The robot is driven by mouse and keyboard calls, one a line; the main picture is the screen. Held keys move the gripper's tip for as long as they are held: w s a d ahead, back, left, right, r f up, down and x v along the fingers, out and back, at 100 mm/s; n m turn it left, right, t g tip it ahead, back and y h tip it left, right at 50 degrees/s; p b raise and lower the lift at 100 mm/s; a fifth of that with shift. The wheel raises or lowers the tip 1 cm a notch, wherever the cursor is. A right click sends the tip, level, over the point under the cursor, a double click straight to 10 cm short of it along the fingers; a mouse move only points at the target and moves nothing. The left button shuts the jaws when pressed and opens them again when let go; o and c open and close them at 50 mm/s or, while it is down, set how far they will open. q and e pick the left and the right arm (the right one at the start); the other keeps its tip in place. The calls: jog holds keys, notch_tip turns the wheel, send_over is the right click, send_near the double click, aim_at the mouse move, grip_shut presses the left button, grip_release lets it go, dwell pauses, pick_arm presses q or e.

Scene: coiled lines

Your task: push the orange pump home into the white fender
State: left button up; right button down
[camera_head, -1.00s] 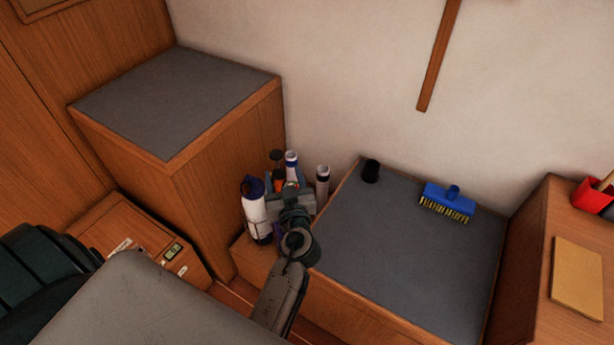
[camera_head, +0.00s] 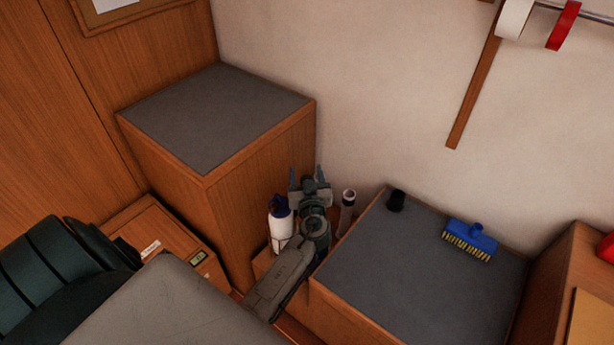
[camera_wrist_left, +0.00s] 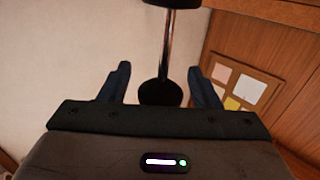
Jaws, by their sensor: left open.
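The white fender (camera_head: 280,230) with a dark blue top stands upright beside the bench, just left of my left gripper in the head view. My left gripper (camera_head: 307,176) is open, its two fingers apart. In the head view it covers the spot where the orange pump stands, so no orange shows. In the left wrist view a black round knob (camera_wrist_left: 160,93) on a shiny rod (camera_wrist_left: 165,45), apparently the pump's handle, lies between the open left fingers (camera_wrist_left: 160,85). I cannot tell whether they touch it. My right gripper is not in view.
A white tube (camera_head: 347,198) with a dark band stands right of the gripper. The grey-topped bench (camera_head: 400,270) holds a black cup (camera_head: 397,200) and a blue brush (camera_head: 471,238); its middle is clear. A taller grey-topped cabinet (camera_head: 215,115) rises close on the left.

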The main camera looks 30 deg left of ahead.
pick_arm(q)
jog(key=c, duration=1.1)
jog(key=o, duration=0.3)
jog(key=c, duration=0.4)
jog(key=shift+r+p, duration=1.3)
jog(key=shift+r, duration=1.95)
jog(key=shift+c, duration=0.2)
